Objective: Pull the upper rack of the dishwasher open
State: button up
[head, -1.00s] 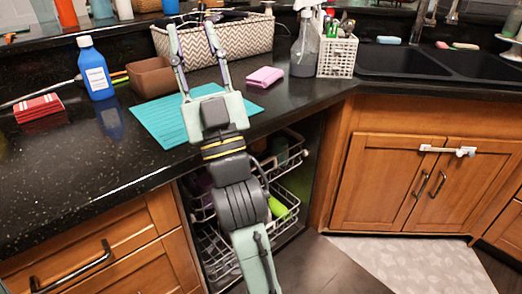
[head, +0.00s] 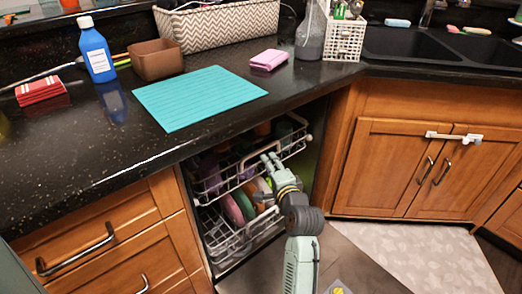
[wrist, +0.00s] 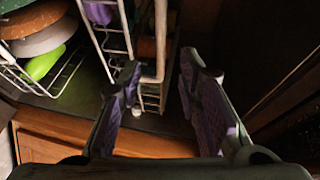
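The upper rack (head: 298,149) is a white wire rack in the open dishwasher under the counter, holding cups and other dishes. It sits mostly under the counter edge. My gripper (head: 270,160) is at the front of this rack, right of its middle. In the wrist view, my gripper (wrist: 160,68) is open, with one finger on each side of the picture. The white front rail of the upper rack (wrist: 160,35) shows in the gap between the fingers, closer to the left finger. I cannot tell whether a finger touches it.
The lower rack (head: 232,246) with plates is below; it also shows in the wrist view (wrist: 68,84). The counter (head: 100,170) overhangs the racks. Wooden drawers (head: 90,235) stand left and a cabinet (head: 385,165) right. The floor in front is partly free.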

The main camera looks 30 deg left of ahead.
aim_at(261, 150)
jog(key=p+x, duration=0.1)
jog(key=x, duration=0.9)
jog(key=shift+w+a, duration=0.1)
jog(key=shift+r, duration=0.1)
jog(key=shift+c, duration=0.2)
grip_shut()
